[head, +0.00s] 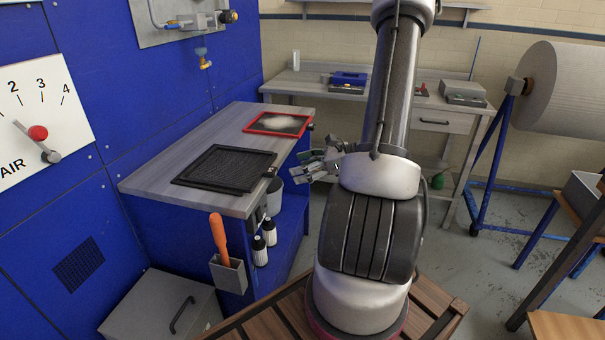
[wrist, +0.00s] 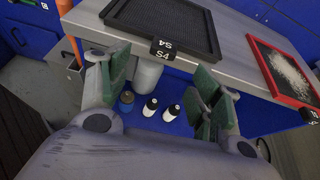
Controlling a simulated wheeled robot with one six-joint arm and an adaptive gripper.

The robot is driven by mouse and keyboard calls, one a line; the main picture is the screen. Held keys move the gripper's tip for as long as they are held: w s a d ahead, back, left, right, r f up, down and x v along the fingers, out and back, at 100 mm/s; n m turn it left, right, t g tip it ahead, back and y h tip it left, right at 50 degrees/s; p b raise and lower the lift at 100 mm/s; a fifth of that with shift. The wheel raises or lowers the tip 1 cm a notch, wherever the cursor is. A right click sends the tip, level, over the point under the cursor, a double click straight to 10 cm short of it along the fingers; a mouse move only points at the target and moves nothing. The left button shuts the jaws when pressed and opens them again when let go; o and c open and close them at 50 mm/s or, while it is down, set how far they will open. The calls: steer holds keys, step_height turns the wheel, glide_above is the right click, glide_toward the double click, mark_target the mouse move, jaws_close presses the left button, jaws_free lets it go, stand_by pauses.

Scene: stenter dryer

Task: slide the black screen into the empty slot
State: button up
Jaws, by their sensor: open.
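The black screen (head: 225,169) lies flat on the grey bench top, a dark mesh in a black frame. In the wrist view the black screen (wrist: 165,22) is at the top, with a black tab (wrist: 163,49) marked S4 on its near edge. My gripper (head: 316,166) is open and empty, to the right of the screen and off the bench's edge. In the wrist view my gripper (wrist: 160,88) has its green-padded fingers spread either side of the tab's line, apart from it. I cannot make out an empty slot in either view.
A red-framed screen (head: 279,123) with white fluff lies farther back on the bench (head: 150,181). Below are a grey cup (head: 274,196) and white bottles (head: 260,251). An orange-handled tool (head: 219,238) stands in a holder at the front. Blue panels (head: 100,60) rise at left.

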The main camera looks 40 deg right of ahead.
mark_target(276, 171)
steer(key=shift+m, duration=0.3)
steer(key=x, duration=0.8)
steer(key=shift+w+d+r, duration=0.1)
steer(key=shift+w+r, duration=0.1)
steer(key=shift+w, duration=0.1)
steer(key=c, duration=1.2)
steer(key=shift+s+d, duration=0.85)
steer(key=shift+s, duration=0.25)
steer(key=shift+s+d, duration=0.85)
steer(key=shift+s, duration=0.25)
steer(key=o, duration=1.2)
